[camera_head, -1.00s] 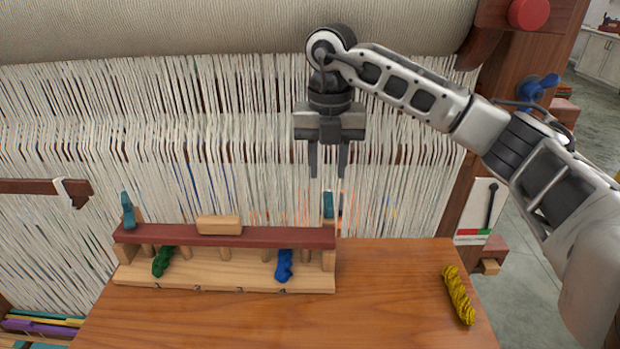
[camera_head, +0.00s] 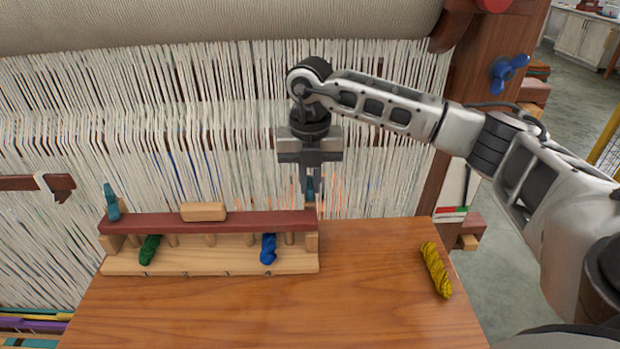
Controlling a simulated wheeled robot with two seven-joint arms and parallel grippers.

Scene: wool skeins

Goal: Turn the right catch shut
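The right catch (camera_head: 310,186) is a small teal lever at the right end of the dark red bar (camera_head: 250,222) on a pale wooden rack. It looks upright and is mostly hidden by my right gripper (camera_head: 311,196). The gripper points down with its fingers close together, one on each side of the catch, and seems shut on it. The left catch (camera_head: 112,203), also teal, stands upright at the bar's left end. My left gripper is not in view.
The rack's pale base (camera_head: 205,265) holds a green skein (camera_head: 149,249) and a blue skein (camera_head: 268,249). A wooden block (camera_head: 203,211) sits on the bar. A yellow skein (camera_head: 436,269) lies on the table (camera_head: 350,300) at right. Loom threads hang close behind.

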